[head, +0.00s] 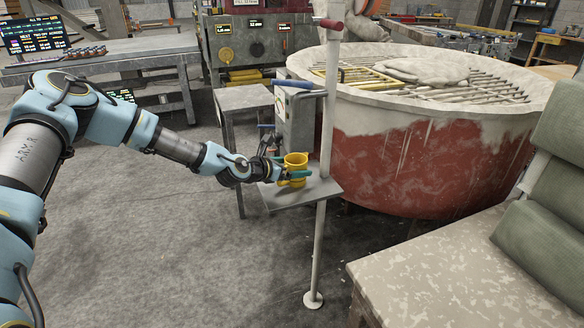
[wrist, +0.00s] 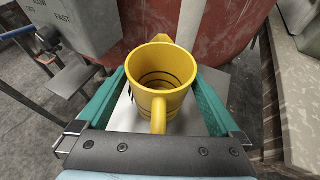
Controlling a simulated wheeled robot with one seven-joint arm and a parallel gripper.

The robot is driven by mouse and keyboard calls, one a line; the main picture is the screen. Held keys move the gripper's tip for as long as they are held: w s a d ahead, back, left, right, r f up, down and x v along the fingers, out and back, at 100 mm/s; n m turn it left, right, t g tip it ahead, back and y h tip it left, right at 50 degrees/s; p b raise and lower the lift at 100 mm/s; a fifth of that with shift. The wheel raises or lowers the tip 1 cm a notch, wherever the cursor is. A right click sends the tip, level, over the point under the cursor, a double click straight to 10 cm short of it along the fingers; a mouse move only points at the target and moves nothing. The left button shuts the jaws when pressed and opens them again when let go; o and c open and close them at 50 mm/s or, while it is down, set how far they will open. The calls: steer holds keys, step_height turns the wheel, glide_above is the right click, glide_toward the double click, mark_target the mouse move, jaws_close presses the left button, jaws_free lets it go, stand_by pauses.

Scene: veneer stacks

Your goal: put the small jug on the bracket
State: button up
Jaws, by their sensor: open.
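The small yellow jug (head: 295,168) stands upright on the flat grey bracket (head: 316,193), which is fixed to a pale upright pole. My gripper (head: 291,168) is at the jug from the left. In the wrist view the jug (wrist: 161,85) sits between the two green fingers (wrist: 163,100), with its handle toward my palm and its spout pointing away. The fingers are open, one on each side of the jug. Most of the bracket's surface (wrist: 122,118) is hidden under the jug and the gripper in the wrist view.
The pole (head: 325,130) rises close beside the bracket. A big red and white tub (head: 420,150) with a slatted top stands just behind. A grey control box (head: 295,115) is close behind the gripper. A pale worn table (head: 480,265) is at front right. The floor at left is clear.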

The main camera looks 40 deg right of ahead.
steer(key=shift+r, duration=0.2)
steer(key=b+v, duration=0.2)
steer(key=v, duration=1)
steer(key=w+a+f+m+y, duration=0.2)
steer(key=a+m+y, duration=0.3)
steer(key=a, duration=0.7)
steer(key=w+a+f+m+y, duration=0.1)
steer(key=a+f+m+y, duration=0.25)
steer(key=a+m, duration=0.6)
steer(key=s+a+r+m+y, duration=0.1)
steer(key=a+r, duration=0.3)
steer(key=a, duration=0.4)
steer(key=s+a+r+m+y, duration=0.2)
steer(key=a+r, duration=0.2)
steer(key=a, duration=0.5)
steer(key=s+a+r+m+t+y, duration=0.1)
steer(key=s+a+r+y, duration=0.1)
steer(key=a+r, duration=0.3)
steer(key=a, duration=0.4)
steer(key=shift+m, duration=0.35)
